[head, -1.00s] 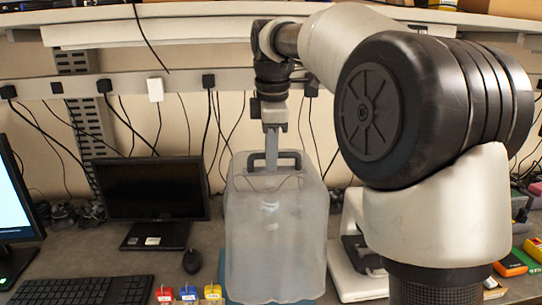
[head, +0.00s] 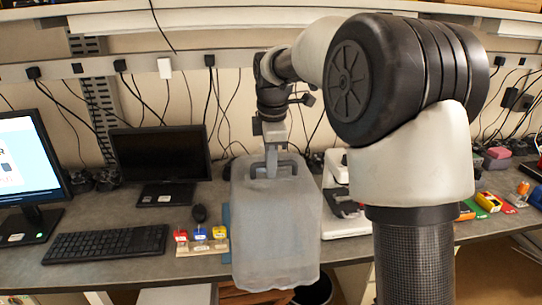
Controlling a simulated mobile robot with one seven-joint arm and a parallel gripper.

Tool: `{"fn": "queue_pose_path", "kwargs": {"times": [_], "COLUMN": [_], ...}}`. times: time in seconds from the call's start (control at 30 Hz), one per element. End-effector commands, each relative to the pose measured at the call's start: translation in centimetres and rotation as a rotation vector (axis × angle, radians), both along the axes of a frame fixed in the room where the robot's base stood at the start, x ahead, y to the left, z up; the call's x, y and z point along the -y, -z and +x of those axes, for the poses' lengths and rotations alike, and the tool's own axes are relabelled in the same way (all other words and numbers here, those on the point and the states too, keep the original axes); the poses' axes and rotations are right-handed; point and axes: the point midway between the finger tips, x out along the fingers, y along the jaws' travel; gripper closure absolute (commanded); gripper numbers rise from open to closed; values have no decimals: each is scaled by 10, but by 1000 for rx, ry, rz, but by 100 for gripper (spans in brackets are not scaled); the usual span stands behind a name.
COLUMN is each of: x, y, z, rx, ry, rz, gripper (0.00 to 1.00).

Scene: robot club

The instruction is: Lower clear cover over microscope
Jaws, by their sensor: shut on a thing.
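The clear cover (head: 275,225) is a frosted, see-through box with a dark handle on top, hanging upright. My gripper (head: 271,168) is shut on that handle. The lower part of the cover overlaps the desk's front edge in the picture and reaches below it. The white microscope (head: 346,222) stands on the desk to the right of the cover, partly hidden by the cover and my arm. The cover is not around it. A strip of a blue mat (head: 226,235) shows at the cover's left side.
A keyboard (head: 107,243), a mouse (head: 199,213), a dark monitor (head: 161,160) and a lit monitor (head: 22,165) stand to the left. Small coloured items in a holder (head: 202,240) sit close to the cover's left side. A shelf (head: 250,30) runs above the desk (head: 85,270).

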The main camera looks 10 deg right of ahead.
Motion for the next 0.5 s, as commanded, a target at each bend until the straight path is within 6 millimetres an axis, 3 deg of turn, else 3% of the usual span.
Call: {"fn": "queue_pose_path", "kwargs": {"times": [0.27,0.5], "x": [0,1], "y": [1,1], "z": [-8,-35], "rx": [1,1], "ry": [-2,-2], "rz": [0,0], "gripper": [100,100]}}
